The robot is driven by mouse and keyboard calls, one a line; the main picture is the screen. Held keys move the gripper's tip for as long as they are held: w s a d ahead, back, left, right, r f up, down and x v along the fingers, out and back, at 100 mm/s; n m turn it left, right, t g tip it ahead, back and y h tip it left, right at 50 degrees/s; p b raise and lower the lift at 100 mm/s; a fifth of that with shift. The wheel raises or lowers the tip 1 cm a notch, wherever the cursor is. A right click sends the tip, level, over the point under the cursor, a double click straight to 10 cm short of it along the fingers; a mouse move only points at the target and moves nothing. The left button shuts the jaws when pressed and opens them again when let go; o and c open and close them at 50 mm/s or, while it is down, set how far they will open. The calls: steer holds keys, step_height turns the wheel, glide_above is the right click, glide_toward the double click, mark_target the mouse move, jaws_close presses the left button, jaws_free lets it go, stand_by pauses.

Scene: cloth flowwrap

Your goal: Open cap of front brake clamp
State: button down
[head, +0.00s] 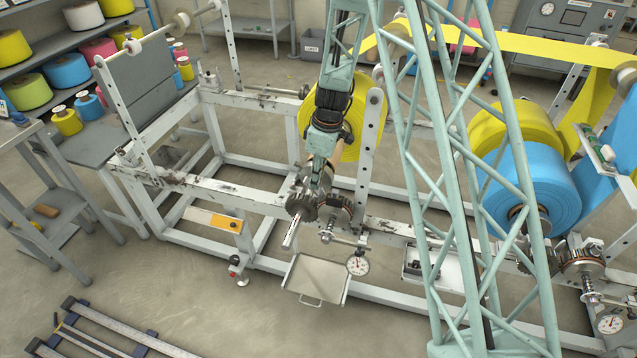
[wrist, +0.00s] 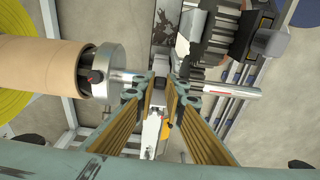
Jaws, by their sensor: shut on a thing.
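My gripper (wrist: 163,88) is at the front end of the roll shaft in the wrist view, its fingers nearly together. A small grey piece (wrist: 158,97) shows between the fingertips; it seems to be the cap of the front brake clamp, and the gripper is shut on it. The fingers hide most of the clamp. The bare silver shaft end (wrist: 235,91) sticks out to the right of the fingers. A silver chuck (wrist: 103,70) and cardboard core (wrist: 45,72) are on the left. In the head view, the toothed brake parts (head: 301,206) sit just below my gripper.
A yellow roll (head: 375,120) stands right behind the arm. An upright post with holes (head: 370,150) is close on its right. A dial gauge (head: 358,266) and a tray (head: 316,279) hang below the front rail.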

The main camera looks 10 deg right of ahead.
steer(key=shift+s, duration=0.15)
steer(key=c, duration=2.6)
jaws_free()
steer(key=shift+c, duration=0.2)
steer(key=shift+r, duration=0.15)
step_height(320, 180, up, 12)
steer(key=d, duration=0.1)
steer(key=shift+s+d+f, duration=0.2)
steer(key=shift+s, duration=0.1)
